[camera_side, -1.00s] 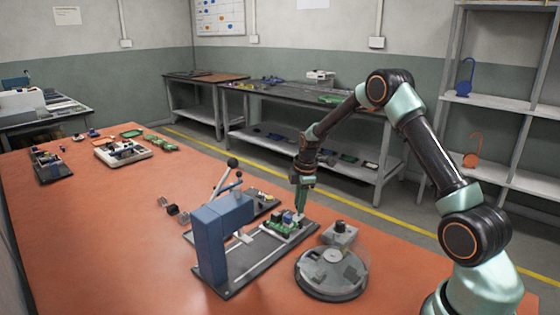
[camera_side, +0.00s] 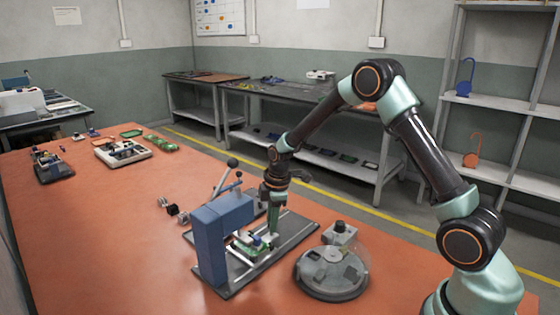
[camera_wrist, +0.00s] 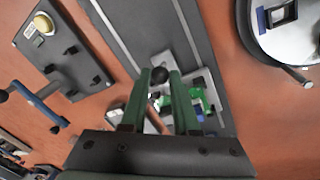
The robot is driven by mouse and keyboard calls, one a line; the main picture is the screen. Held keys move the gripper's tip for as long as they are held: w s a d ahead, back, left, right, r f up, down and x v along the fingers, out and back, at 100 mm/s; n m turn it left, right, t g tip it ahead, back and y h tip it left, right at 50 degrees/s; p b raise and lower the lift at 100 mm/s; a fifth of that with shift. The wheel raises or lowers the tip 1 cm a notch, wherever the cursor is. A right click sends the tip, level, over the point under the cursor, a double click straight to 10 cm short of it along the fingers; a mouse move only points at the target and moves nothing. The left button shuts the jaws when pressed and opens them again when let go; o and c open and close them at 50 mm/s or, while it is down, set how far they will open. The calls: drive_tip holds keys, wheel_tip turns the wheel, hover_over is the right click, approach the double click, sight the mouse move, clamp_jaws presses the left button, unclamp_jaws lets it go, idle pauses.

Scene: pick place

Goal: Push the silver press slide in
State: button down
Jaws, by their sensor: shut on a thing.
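The silver press slide (camera_side: 265,247) carries a green circuit board (camera_side: 246,243) and sits on the dark base rails, partly under the blue press (camera_side: 210,240). My gripper (camera_side: 274,234) points down at the slide's outer end. In the wrist view my gripper (camera_wrist: 160,76) is shut on the slide's black knob (camera_wrist: 159,74), which sits between the green fingertips. The slide's inner part is hidden by the press and fingers.
A round grey fixture with a clear dome (camera_side: 332,272) and a small grey box with a black knob (camera_side: 340,232) stand right of the base. The press lever (camera_side: 226,178) rises behind. The base rails right of the slide are bare (camera_side: 295,230).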

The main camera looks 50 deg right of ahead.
drive_tip(key=c, duration=0.7)
unclamp_jaws()
drive_tip(key=shift+o, duration=0.2)
wheel_tip(320, 180, up, 12)
drive_tip(key=s, duration=0.2)
drive_tip(key=shift+a, duration=0.15)
